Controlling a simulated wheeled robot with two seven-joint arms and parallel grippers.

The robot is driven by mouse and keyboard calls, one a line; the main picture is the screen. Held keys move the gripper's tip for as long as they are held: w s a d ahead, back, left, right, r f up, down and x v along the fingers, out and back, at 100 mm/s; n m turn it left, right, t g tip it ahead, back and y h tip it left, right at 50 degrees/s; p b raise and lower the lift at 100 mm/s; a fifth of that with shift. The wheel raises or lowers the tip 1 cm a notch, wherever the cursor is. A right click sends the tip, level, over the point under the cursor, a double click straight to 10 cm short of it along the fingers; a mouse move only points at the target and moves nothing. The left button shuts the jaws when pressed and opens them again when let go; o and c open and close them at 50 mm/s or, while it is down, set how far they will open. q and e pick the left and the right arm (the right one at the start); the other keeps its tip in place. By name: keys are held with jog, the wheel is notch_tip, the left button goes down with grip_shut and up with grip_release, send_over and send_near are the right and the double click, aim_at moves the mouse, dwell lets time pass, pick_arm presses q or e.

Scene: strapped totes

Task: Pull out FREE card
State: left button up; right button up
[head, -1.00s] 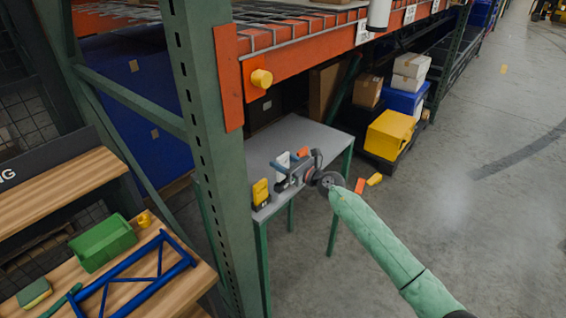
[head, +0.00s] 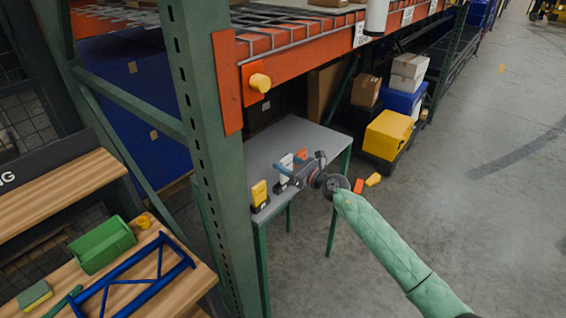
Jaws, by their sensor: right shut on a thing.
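My right gripper (head: 287,174) is over the front edge of the small grey table (head: 310,133), its arm coming in from the lower right. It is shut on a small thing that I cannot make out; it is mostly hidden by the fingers. A white upright block (head: 286,162) stands just behind the fingertips; I cannot tell whether they touch. A yellow upright block (head: 259,190) stands to the left at the table's edge. An orange piece (head: 301,154) shows behind the gripper. No lettering for FREE is readable. My left gripper is not in view.
A green rack post (head: 205,130) stands left of the table, and an orange beam (head: 300,62) crosses above. A wooden bench (head: 185,285) with a green bin (head: 102,245) and blue frame (head: 150,272) is at lower left.

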jog(key=v, duration=0.8)
dwell(0.8)
